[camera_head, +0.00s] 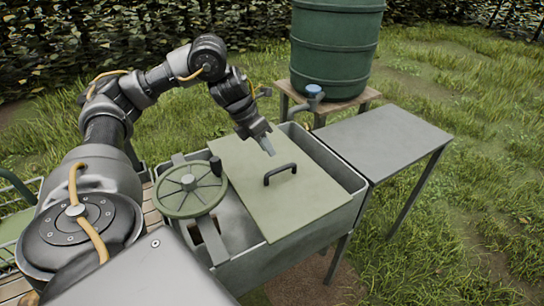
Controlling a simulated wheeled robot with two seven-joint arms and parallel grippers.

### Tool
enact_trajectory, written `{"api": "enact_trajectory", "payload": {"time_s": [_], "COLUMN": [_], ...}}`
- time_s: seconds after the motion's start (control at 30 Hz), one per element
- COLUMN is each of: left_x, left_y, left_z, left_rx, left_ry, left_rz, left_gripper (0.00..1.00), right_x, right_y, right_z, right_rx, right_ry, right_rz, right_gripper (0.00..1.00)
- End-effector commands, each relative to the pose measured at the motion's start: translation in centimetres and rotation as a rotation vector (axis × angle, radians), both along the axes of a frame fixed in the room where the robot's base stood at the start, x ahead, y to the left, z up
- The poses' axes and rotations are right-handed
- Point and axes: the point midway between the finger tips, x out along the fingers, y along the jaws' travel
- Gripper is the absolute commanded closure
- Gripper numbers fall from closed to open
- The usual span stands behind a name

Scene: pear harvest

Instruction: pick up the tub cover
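The tub cover (297,204) is a flat, pale green panel with a dark arched handle (280,173) near its middle. It lies over the right part of a grey-green tub (270,272). My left gripper (266,146) points down over the cover's far part, up and left of the handle in the picture and apart from it. Its fingers are seen too small to tell whether they are open or shut. Nothing shows held in them. My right gripper is not in view.
A green hand wheel (190,190) with a dark knob stands on the tub's left part. A grey table (382,140) adjoins the tub's right side, its top bare. Grass lies around.

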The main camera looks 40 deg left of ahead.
Motion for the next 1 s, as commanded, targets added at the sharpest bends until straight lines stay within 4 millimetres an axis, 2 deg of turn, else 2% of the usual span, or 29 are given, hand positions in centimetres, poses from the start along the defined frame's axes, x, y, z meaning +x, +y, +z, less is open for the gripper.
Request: {"api": "enact_trajectory", "payload": {"time_s": [0.13, 0.43, 0.77, 1.0], "left_x": [0.2, 1.6, 2.2, 3.5], "left_y": [-0.2, -1.5, -1.9, -2.8], "left_z": [-0.4, -4.3, -5.6, -8.7], "left_rx": [0.000, -0.001, 0.000, 0.000], "left_ry": [0.002, 0.003, 0.003, 0.003], "left_rz": [-0.002, -0.005, -0.003, -0.003], "left_gripper": [0.75, 0.75, 0.75, 0.75], "right_x": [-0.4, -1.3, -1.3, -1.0], "right_y": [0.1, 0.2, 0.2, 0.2], "right_z": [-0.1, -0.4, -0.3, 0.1], "right_rx": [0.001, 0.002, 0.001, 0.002], "right_ry": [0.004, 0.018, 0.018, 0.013], "right_rz": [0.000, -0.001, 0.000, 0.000], "right_gripper": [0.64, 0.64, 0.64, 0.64]}}
